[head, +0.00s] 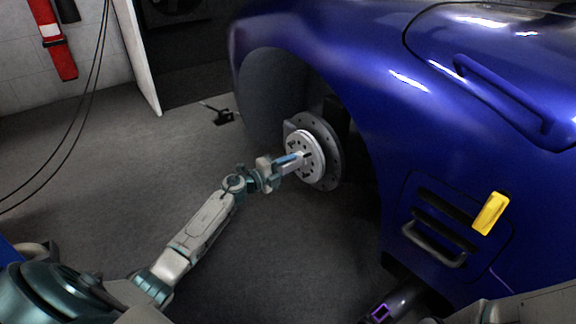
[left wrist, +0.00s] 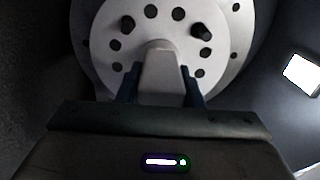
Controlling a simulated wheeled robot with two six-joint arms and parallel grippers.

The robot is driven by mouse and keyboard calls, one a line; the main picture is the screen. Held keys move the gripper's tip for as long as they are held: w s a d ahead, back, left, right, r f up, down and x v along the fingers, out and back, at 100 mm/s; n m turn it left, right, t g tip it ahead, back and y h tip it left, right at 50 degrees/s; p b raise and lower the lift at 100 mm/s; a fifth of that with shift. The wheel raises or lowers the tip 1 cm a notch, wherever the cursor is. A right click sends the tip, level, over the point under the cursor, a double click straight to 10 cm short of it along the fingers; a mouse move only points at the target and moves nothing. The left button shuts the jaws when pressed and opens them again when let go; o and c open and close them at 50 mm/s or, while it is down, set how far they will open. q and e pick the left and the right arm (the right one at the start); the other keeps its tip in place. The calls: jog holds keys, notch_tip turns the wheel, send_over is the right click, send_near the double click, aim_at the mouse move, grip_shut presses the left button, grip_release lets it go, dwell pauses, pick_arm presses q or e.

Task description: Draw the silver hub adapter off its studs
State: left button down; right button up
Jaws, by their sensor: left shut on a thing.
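The silver hub adapter (head: 311,150) is a pale round plate with holes, face-on in the left wrist view (left wrist: 175,52). It sits in front of the darker brake disc (head: 333,157) in the wheel arch. Two dark studs show at its face, one at upper left (left wrist: 128,24) and one at upper right (left wrist: 201,29). My left gripper (head: 290,161) is shut on the adapter's central snout (left wrist: 160,66), with a blue finger on each side. Whether there is a gap behind the plate cannot be told. Part of my right arm shows at the bottom right; its fingers are not clear.
The blue car body (head: 350,45) arches over the hub and fills the right. A yellow block (head: 490,213) is on its side, near a dark handle (head: 434,247). A small dark object (head: 222,115) lies on the floor.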

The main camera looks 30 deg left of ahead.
aim_at(279, 169)
pick_arm(q)
jog(key=shift+r, duration=0.1)
jog(key=shift+p+v, duration=0.3)
jog(key=shift+v, duration=3.1)
jog(key=shift+r, duration=0.1)
